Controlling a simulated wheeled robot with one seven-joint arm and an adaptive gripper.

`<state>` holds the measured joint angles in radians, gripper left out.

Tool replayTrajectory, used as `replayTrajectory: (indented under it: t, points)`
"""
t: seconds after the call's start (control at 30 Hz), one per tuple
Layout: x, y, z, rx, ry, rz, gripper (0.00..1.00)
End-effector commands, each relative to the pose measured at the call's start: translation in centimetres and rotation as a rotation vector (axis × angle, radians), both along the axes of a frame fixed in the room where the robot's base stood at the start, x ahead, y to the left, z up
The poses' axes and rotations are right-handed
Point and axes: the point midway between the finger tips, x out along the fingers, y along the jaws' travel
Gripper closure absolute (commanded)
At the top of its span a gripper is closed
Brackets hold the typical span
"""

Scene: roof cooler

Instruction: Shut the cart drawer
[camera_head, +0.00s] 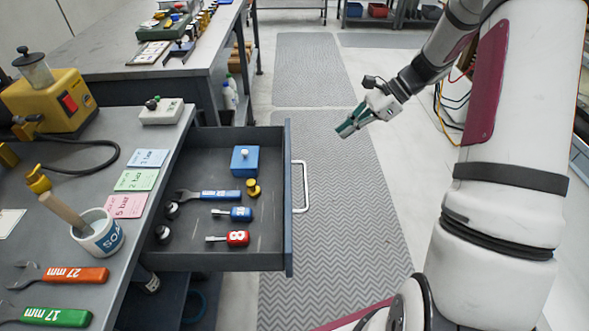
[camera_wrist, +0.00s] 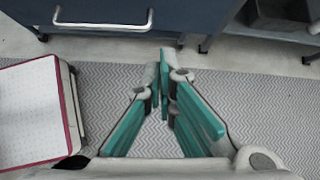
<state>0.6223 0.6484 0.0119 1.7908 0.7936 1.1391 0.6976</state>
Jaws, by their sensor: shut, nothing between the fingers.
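The cart drawer (camera_head: 271,219) is pulled well out to the right from under the grey cart top (camera_head: 78,153). It holds a blue box, a blue-handled wrench, two short screwdrivers and some small knobs. Its silver bar handle (camera_head: 302,187) is on the blue front panel (camera_head: 288,200). My gripper (camera_head: 345,130) is shut and empty, to the right of the handle and apart from it, above the patterned mat. In the wrist view my gripper (camera_wrist: 165,62) points toward the blue front, with the handle (camera_wrist: 103,24) at the upper left.
On the cart top are a yellow machine (camera_head: 48,100), a soap cup (camera_head: 98,235), coloured cards and two wrenches near the front. A workbench (camera_head: 150,62) stands behind. The mat (camera_head: 330,215) right of the drawer is clear.

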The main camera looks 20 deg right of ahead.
Motion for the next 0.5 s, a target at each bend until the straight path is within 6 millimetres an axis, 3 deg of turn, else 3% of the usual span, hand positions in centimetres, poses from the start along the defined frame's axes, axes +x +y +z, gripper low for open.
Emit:
replayTrajectory:
  t: [0.03,0.2,0.5]
  points:
    - [0.3,-0.5,-1.1,0.018,0.011,-0.026,1.0]
    - [0.8,-0.7,-2.2,0.039,0.024,-0.057,1.0]
    - [1.7,2.5,-5.6,0.039,0.026,-0.054,1.0]
